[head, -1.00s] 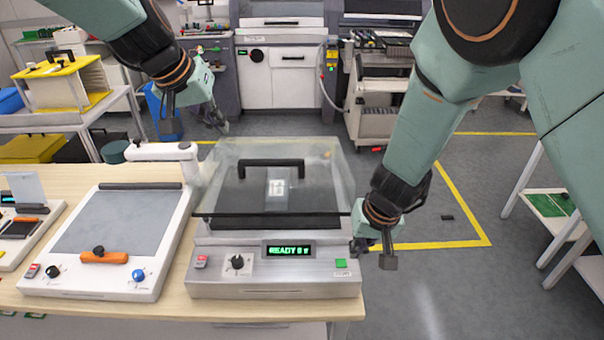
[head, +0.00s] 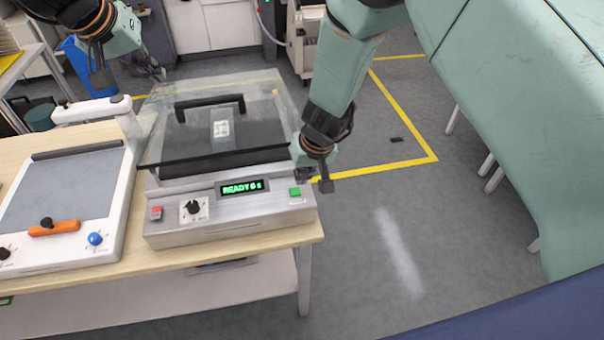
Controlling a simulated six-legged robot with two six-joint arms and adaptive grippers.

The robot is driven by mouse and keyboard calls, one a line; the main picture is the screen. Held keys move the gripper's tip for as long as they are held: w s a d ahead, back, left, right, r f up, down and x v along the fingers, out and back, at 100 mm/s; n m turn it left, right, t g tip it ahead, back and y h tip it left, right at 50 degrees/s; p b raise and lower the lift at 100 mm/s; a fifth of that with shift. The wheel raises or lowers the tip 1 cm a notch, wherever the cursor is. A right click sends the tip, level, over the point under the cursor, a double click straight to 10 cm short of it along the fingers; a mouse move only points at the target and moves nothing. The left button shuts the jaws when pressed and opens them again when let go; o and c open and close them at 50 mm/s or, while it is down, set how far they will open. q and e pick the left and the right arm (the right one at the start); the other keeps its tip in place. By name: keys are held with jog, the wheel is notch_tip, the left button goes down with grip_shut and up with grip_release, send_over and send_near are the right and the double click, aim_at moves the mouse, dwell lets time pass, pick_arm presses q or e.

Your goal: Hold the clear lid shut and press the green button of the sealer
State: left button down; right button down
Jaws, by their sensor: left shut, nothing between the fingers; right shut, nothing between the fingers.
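The sealer (head: 230,228) stands on the wooden table, its display (head: 243,188) lit green with "READY" and a small character. Its clear lid (head: 260,95) with a black handle (head: 210,106) looks raised, its front edge above the dark bed. A small pale packet (head: 221,130) shows through it. The green button (head: 295,191) is at the right of the front panel. My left gripper (head: 130,72) is shut and empty, behind and left of the lid. My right gripper (head: 314,180) is shut and empty, just right of the green button, apparently not touching it.
A white device (head: 120,210) with an orange handle (head: 54,229) stands close left of the sealer. The table's right edge (head: 318,235) ends just past the sealer. Open grey floor (head: 420,230) with yellow lines lies to the right. A blue bin (head: 80,65) stands behind.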

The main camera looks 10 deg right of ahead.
jog(key=shift+s, duration=0.1)
jog(key=shift+w+a, duration=0.15)
jog(key=shift+w, duration=0.05)
pick_arm(q)
jog(key=x, duration=0.5)
jog(key=shift+w, duration=0.15)
pick_arm(e)
jog(key=shift+s, duration=0.15)
pick_arm(q)
jog(key=shift+a, duration=0.1)
jog(key=shift+f, duration=0.1)
